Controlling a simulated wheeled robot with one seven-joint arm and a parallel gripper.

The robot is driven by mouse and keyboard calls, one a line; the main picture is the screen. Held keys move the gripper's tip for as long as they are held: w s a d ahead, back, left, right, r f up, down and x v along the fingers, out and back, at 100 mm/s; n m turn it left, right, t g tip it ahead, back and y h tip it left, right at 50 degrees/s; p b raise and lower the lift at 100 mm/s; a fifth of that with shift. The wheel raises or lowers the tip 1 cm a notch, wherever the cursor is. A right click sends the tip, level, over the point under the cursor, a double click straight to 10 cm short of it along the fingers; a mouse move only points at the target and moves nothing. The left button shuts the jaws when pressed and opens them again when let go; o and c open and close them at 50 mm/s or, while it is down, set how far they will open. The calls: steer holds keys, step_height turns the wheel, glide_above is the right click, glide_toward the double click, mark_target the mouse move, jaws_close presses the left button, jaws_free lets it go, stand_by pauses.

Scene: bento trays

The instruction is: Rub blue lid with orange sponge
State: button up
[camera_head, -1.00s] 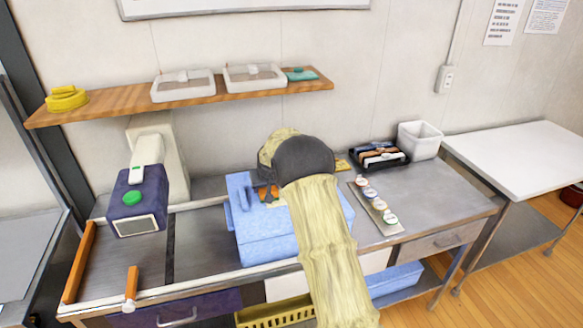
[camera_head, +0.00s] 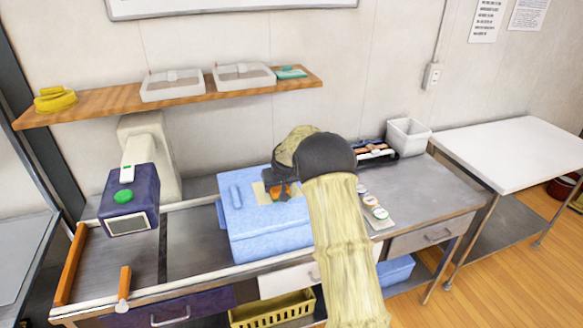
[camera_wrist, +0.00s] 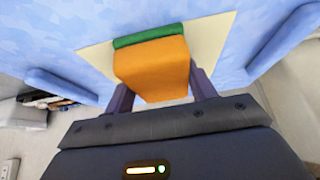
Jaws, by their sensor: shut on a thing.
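The blue lid (camera_head: 256,218) lies on top of a light blue box on the counter, with a beige square patch (camera_head: 262,193) on it. It fills the upper part of the wrist view (camera_wrist: 50,40), with the patch (camera_wrist: 218,48) near its middle. My gripper (camera_head: 281,190) is over the lid, its fingers (camera_wrist: 160,92) shut on the orange sponge (camera_wrist: 152,68). The sponge's green layer (camera_wrist: 148,36) faces the patch. The sponge is at or very close to the patch; I cannot tell whether it touches. My arm hides the lid's right part in the head view.
A wooden shelf (camera_head: 120,105) with clear trays hangs above. A purple device (camera_head: 130,200) stands left. A white bin (camera_head: 408,136), black tray (camera_head: 375,150) and small cups (camera_head: 375,208) are right.

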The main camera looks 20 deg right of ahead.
steer(key=shift+s+d, duration=0.3)
steer(key=shift+d, duration=0.55)
step_height(320, 180, up, 4)
steer(key=shift+s+d+p, duration=0.15)
steer(key=shift+p, duration=0.95)
steer(key=shift+d+r+p, duration=0.25)
steer(key=shift+r+p, duration=0.25)
steer(key=shift+r, duration=0.25)
steer(key=shift+r+p, duration=0.75)
steer(key=shift+r, duration=0.45)
steer(key=shift+w+a, duration=0.1)
steer(key=shift+w, duration=0.15)
